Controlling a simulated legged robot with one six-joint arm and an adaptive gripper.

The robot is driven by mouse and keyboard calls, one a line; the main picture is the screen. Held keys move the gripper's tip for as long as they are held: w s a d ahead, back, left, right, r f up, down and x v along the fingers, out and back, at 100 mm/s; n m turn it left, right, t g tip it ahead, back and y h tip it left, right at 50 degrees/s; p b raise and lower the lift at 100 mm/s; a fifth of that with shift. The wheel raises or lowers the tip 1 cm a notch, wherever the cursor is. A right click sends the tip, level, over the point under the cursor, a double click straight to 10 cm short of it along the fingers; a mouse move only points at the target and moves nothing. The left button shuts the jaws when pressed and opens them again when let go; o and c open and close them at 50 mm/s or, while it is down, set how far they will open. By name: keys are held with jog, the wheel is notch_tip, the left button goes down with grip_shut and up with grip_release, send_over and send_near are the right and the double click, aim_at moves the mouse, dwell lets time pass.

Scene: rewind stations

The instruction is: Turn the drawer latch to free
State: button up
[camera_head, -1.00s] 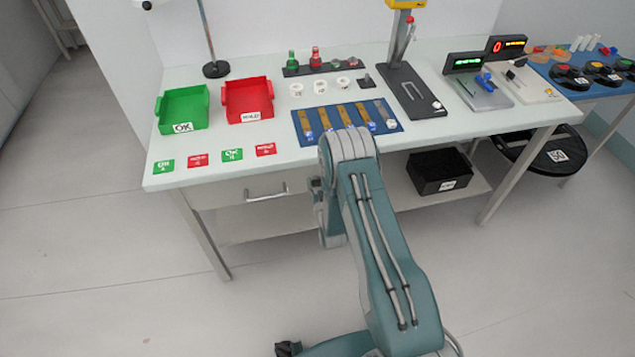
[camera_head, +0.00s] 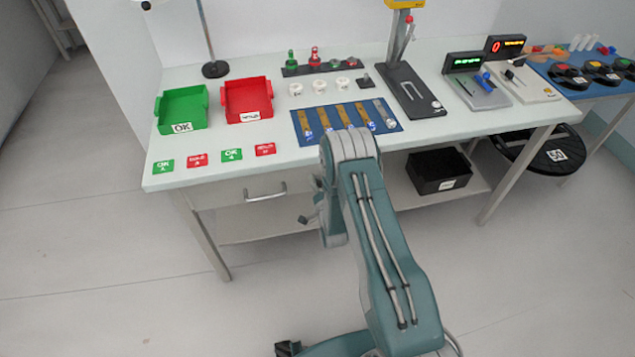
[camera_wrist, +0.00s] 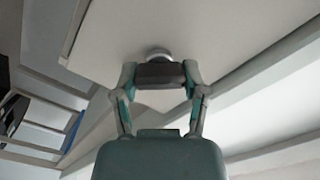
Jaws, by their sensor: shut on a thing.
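In the wrist view, the drawer latch (camera_wrist: 160,73) is a dark block on a round, light grey base (camera_wrist: 158,54) fixed to a pale flat panel (camera_wrist: 170,25). My gripper (camera_wrist: 160,77) is shut on the latch, with one finger at each end of it. In the head view, the drawer (camera_head: 228,192) sits under the left part of the white bench and has a grey bar handle (camera_head: 265,192). It looks closed. My gripper (camera_head: 311,212) shows only in part there, right of the handle below the bench's front edge. My arm hides the latch in that view.
The bench top (camera_head: 330,82) above carries a green bin (camera_head: 183,106), a red bin (camera_head: 248,98) and a blue slotted tray (camera_head: 347,122). A black crate (camera_head: 438,172) stands on the lower shelf to the right. The floor in front is clear.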

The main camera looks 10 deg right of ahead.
jog(key=m, duration=0.5)
jog(key=shift+d+f, duration=0.1)
jog(key=shift+d, duration=0.05)
jog(key=shift+f+m, duration=0.15)
jog(key=shift+m, duration=1.65)
jog(key=shift+d+f, duration=0.1)
jog(key=o, duration=1.2)
jog(key=shift+c, duration=0.2)
jog(key=shift+s, duration=0.25)
jog(key=s, duration=1.1)
jog(key=shift+s, duration=0.2)
